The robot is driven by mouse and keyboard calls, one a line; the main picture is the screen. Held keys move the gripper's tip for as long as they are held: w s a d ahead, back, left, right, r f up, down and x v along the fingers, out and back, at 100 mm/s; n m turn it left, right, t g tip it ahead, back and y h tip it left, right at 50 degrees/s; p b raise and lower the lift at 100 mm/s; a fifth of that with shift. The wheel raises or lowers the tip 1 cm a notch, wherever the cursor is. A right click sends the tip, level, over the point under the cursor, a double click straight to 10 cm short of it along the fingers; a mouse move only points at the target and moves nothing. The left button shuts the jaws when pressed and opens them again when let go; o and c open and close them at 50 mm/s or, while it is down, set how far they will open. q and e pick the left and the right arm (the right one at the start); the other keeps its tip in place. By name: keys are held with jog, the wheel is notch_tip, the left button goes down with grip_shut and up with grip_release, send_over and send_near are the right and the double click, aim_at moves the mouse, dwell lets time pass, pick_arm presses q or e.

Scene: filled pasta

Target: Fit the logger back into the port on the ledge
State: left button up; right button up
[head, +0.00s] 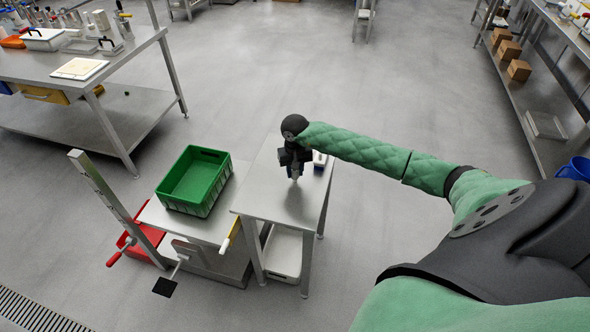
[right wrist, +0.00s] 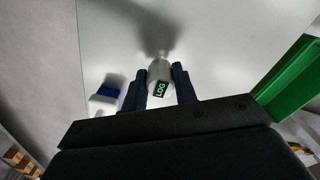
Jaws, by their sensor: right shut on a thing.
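My right gripper (head: 294,161) is shut on the logger (right wrist: 158,72), a pale, rounded piece with a dark label reading LOG in green. In the head view the logger (head: 295,174) shows as a small pale tip below the dark gripper, over the small steel table (head: 268,201). In the right wrist view it sits between the two dark fingers, its shadow on the pale surface ahead. Whether it touches the surface is unclear. I cannot make out a port or tell which surface is the ledge. My left gripper is not in view.
A small white and blue object (head: 320,159) is on the table just right of the gripper. A green crate (head: 197,176) stands on a steel platform to the left. A white bin (head: 285,254) sits under the table. The table's front part is clear.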

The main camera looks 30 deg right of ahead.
jog(key=shift+f, duration=0.1)
jog(key=o, duration=1.1)
